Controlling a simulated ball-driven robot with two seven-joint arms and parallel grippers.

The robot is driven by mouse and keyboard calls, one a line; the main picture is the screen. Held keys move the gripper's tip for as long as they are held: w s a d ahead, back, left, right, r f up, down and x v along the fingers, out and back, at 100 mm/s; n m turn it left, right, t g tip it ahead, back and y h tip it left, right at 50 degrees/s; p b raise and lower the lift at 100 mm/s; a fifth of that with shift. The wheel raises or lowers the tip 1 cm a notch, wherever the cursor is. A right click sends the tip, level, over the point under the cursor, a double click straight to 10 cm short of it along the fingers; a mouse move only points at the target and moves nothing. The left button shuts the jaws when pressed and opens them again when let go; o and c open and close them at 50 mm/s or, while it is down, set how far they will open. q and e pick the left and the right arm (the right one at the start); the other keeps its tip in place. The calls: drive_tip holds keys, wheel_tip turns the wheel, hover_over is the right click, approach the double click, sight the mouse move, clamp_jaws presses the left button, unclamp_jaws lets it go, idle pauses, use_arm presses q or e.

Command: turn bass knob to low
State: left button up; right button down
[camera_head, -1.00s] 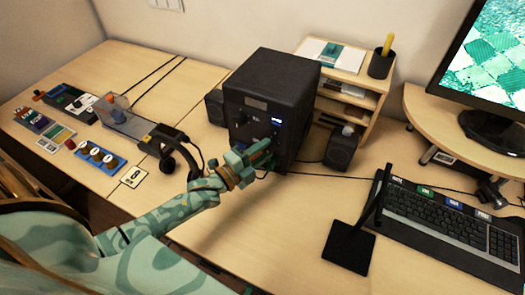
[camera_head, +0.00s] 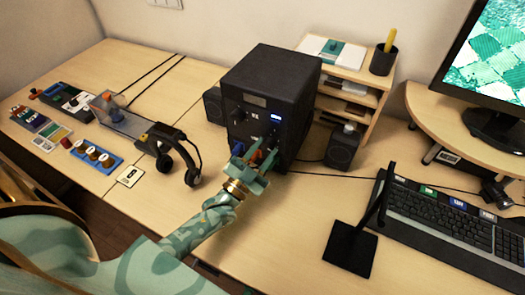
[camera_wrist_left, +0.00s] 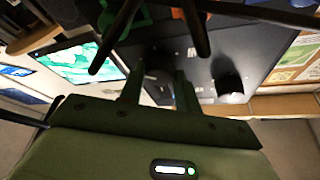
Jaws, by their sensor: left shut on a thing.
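The black speaker box (camera_head: 268,92) stands on the desk, with knobs, a blue-lit display and small labels on its front. My left gripper (camera_head: 252,160) is at the lower part of this front. In the left wrist view its two green fingers (camera_wrist_left: 158,90) are shut around a dark knob (camera_wrist_left: 160,72) on the black panel. Another larger black knob (camera_wrist_left: 228,84) shows beside it, free of the fingers. Blue and orange parts show by the gripper in the head view. The labels are too small to read, and the held knob's setting cannot be told. My right gripper is out of view.
A black stand (camera_head: 349,249) and the keyboard (camera_head: 450,226) are to the right. Desk in front is partly clear.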

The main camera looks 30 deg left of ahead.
use_arm(q)
drive_tip(key=n+y, duration=0.1)
drive_tip(key=n, duration=0.1)
drive_tip(key=n+y, duration=0.1)
drive_tip(key=n, duration=0.1)
drive_tip(key=shift+d+f+t, duration=0.15)
drive_tip(key=shift+t, duration=0.15)
drive_tip(key=n+y, duration=0.2)
drive_tip(key=n, duration=0.2)
drive_tip(key=shift+d, duration=0.1)
drive_tip(key=n+y+p, duration=0.1)
drive_tip(key=n+y, duration=0.1)
drive_tip(key=n, duration=0.2)
drive_tip(key=n+g+y+p, duration=0.1)
drive_tip(key=n+y, duration=0.1)
drive_tip(key=n, duration=0.2)
drive_tip(key=shift+d, duration=0.2)
drive_tip(key=shift+n+y, duration=0.3)
drive_tip(key=shift+n, duration=0.2)
drive_tip(key=o, duration=1)
drive_tip(key=shift+c, duration=0.2)
drive_tip(key=shift+s, duration=0.1)
drive_tip(key=v, duration=1.1)
drive_tip(key=shift+s+d, duration=0.2)
drive_tip(key=shift+s, duration=0.15)
